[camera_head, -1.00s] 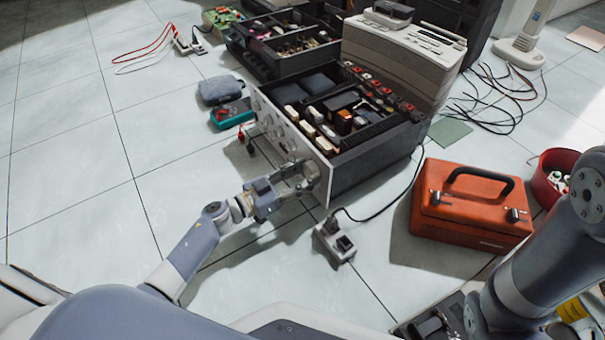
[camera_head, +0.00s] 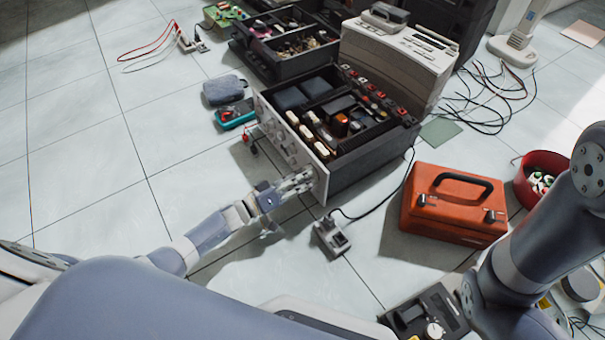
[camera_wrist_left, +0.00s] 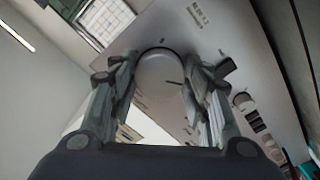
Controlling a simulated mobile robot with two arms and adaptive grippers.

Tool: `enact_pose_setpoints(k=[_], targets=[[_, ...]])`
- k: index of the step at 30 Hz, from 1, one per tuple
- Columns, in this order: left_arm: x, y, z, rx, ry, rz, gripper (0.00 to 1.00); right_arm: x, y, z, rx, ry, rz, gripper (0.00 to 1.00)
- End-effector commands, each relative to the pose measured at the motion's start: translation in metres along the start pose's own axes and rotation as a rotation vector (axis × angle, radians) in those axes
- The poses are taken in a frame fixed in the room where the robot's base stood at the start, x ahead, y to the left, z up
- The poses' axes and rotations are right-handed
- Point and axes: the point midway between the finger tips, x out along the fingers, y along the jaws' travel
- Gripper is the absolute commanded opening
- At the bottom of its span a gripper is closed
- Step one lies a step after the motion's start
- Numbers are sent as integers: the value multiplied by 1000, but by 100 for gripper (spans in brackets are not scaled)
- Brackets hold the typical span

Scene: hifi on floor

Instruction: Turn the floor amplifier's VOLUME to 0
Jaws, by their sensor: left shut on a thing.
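The floor amplifier (camera_head: 345,180) stands open-topped on the tiles, its silver front panel (camera_head: 277,126) with a row of knobs facing left. My left gripper (camera_head: 305,178) is at the near end of that panel. In the left wrist view, a large round grey knob (camera_wrist_left: 160,75) sits between the fingertips of my left gripper (camera_wrist_left: 162,82), which is shut on it. A short dark mark on the knob points right. The panel lettering is too small and tilted to read, and in the head view the gripper hides the knob. My right gripper is out of view.
A grey power socket block (camera_head: 330,238) with a black cable lies close to my left gripper. An orange toolbox (camera_head: 450,212) stands to the right. A teal meter (camera_head: 234,115) and a grey pouch (camera_head: 224,90) lie left of the amplifier.

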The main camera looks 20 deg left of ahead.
Motion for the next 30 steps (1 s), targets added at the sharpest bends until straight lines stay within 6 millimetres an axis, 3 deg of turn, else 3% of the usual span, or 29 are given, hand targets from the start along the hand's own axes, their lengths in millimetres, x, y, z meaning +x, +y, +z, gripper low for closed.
enact_pose_setpoints(k=[10, 26, 27, 30], targets=[[0, 1, -1, -140, 0, 0, 20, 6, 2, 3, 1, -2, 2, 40], [0, 0, 0, -166, 0, 0, 20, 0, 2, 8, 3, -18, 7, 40], [0, 0, 0, -166, 0, 0, 48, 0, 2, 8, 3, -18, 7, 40], [0, 0, 0, -165, 0, 0, 64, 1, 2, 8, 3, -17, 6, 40]])
